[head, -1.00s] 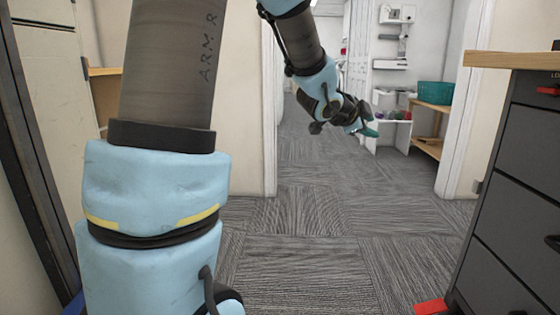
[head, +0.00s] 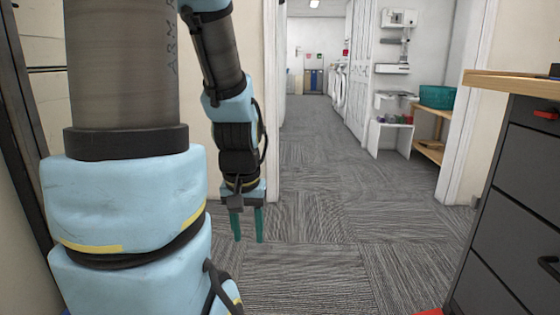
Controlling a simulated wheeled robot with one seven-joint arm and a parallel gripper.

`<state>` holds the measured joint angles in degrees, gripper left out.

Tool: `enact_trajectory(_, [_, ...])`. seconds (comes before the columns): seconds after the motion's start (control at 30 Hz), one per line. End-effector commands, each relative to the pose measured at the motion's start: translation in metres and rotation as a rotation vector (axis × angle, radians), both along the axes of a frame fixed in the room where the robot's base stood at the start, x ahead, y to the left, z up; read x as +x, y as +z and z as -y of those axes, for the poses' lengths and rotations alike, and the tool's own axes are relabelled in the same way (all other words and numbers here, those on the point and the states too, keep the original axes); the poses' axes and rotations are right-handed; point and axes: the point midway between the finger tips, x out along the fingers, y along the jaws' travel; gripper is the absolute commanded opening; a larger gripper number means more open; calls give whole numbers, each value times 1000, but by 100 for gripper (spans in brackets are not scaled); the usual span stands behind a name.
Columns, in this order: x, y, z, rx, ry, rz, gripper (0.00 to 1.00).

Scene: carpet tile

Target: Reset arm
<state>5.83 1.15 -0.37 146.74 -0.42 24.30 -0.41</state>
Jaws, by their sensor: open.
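My arm fills the left of the head view, with its large blue and dark links close to the camera. My gripper (head: 247,238) hangs down at the end of the arm, left of the picture's middle. Its two green fingers are apart, with nothing between them. It hangs in front of the doorway, with the carpet showing behind the fingers.
A dark drawer cabinet (head: 515,200) with a wooden top stands at the right. A red object (head: 430,312) lies on the floor by it. Beyond the doorway are white shelves (head: 390,138) and a teal basket (head: 437,97). The carpet (head: 320,200) between is clear.

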Motion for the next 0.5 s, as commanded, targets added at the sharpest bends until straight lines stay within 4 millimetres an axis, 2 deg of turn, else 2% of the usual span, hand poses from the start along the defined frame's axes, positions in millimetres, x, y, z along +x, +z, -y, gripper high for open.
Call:
enact_trajectory(0.03, [0, 24, 0, 0, -1, 1, 45])
enact_trajectory(0.5, [1, 169, 0, 1, -5, 3, 45])
